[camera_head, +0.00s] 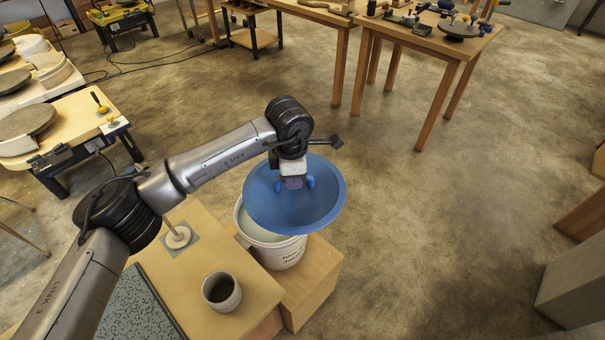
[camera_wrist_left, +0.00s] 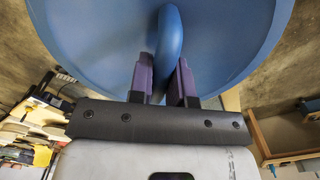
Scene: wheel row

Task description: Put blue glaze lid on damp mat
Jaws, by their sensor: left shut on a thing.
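The blue glaze lid (camera_head: 325,205) is a wide round blue disc with a loop handle. My left gripper (camera_head: 293,183) is shut on that handle; in the left wrist view the purple finger pads (camera_wrist_left: 162,80) sit on both sides of it. The lid is over a white bucket (camera_head: 283,254) and hides most of its mouth. Part of the open rim shows at the left, so the lid looks raised and off-centre. A dark speckled mat (camera_head: 140,308), likely the damp mat, lies on the wooden bench at lower left, partly behind my left arm. My right gripper is out of view.
The bucket stands on a wooden block (camera_head: 318,283) beside the bench. On the bench (camera_head: 205,255) are a dark-filled cup (camera_head: 221,291) and a small white stand (camera_head: 178,237) on a grey square, between bucket and mat. Open concrete floor is to the right.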

